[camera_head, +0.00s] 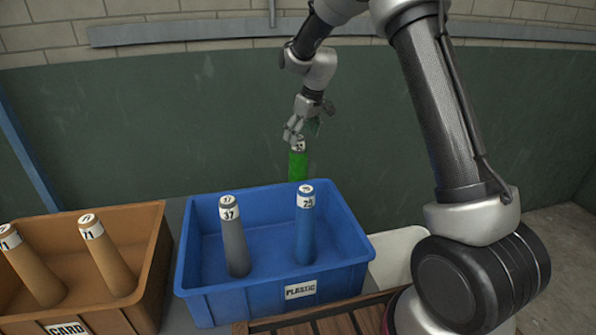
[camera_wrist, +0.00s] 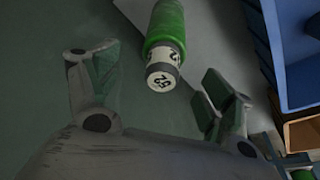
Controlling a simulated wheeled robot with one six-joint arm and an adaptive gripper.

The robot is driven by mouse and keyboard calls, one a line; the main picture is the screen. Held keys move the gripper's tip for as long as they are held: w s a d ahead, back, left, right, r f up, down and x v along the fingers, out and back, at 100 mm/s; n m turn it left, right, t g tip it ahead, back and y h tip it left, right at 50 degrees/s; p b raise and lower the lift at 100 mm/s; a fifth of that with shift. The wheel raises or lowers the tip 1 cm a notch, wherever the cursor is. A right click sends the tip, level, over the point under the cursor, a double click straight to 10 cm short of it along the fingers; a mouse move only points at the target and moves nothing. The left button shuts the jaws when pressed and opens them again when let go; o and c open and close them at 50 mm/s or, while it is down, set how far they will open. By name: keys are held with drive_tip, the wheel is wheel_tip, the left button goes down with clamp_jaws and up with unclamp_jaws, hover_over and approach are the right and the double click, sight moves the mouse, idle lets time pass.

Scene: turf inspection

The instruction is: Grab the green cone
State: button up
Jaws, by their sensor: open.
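The green cone (camera_head: 298,163) stands behind the blue bin in the head view, with a white numbered band near its top. Its lower part is hidden by the bin. In the wrist view the green cone (camera_wrist: 165,27) points its banded top toward my gripper, between the two fingers. My gripper (camera_head: 294,130) is at the cone's top in the head view. In the wrist view my gripper (camera_wrist: 150,75) has its fingers spread wide, with gaps on both sides of the cone. It is open and holds nothing.
A blue bin (camera_head: 230,299) labelled PLASTIC holds a grey cone (camera_head: 235,250) and a blue cone (camera_head: 305,235). A brown bin (camera_head: 150,262) labelled CARD at left holds two tan cones (camera_head: 108,262). A dark green wall (camera_head: 150,120) stands behind. A wooden slatted surface (camera_head: 330,325) lies in front.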

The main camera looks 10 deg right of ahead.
sight(298, 152)
drive_tip(key=x, duration=0.5)
drive_tip(key=s+x, duration=0.1)
drive_tip(key=x, duration=0.1)
drive_tip(key=shift+d+f, duration=0.1)
drive_tip(key=shift+f, duration=0.3)
drive_tip(key=c, duration=1.5)
drive_tip(key=shift+r, duration=0.1)
